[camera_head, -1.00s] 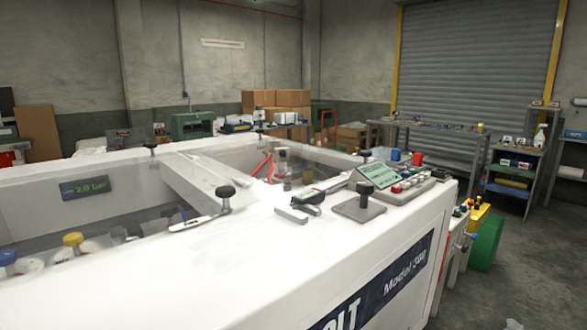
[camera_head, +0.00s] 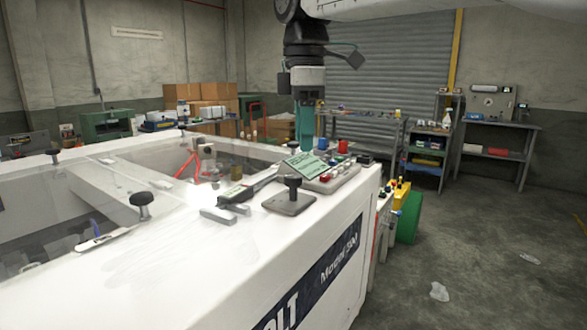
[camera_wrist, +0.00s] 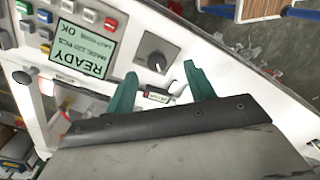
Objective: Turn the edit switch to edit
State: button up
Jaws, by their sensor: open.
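My gripper (camera_head: 305,146) points down over the control panel at the far right corner of the white machine (camera_head: 290,255). In the wrist view its two teal fingers (camera_wrist: 160,69) are spread apart with nothing held between them. A round dark knob with a pale pointer line (camera_wrist: 155,56) sits on a grey square plate just beyond the fingertips. I cannot read a label naming it the edit switch. The green display (camera_wrist: 85,38), reading READY, is left of the knob; it also shows in the head view (camera_head: 303,163). A small dark labelled part (camera_wrist: 158,96) shows between the fingers.
Coloured buttons (camera_wrist: 30,28) line the panel left of the display. A black lever on a grey plate (camera_head: 291,188) and a black-topped knob (camera_head: 142,199) stand on the machine top. Workbenches line the wall. Floor to the right is mostly free.

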aim_at(293, 175)
jog(key=shift+w+a+r+n, duration=0.1)
jog(key=shift+w+a+n, duration=0.3)
jog(key=shift+a, duration=0.3)
jog(key=shift+w+a, duration=0.1)
jog(key=shift+a, duration=0.1)
notch_tip(293, 175, down, 8)
jog(key=shift+r, duration=0.2)
jog(key=c, duration=1)
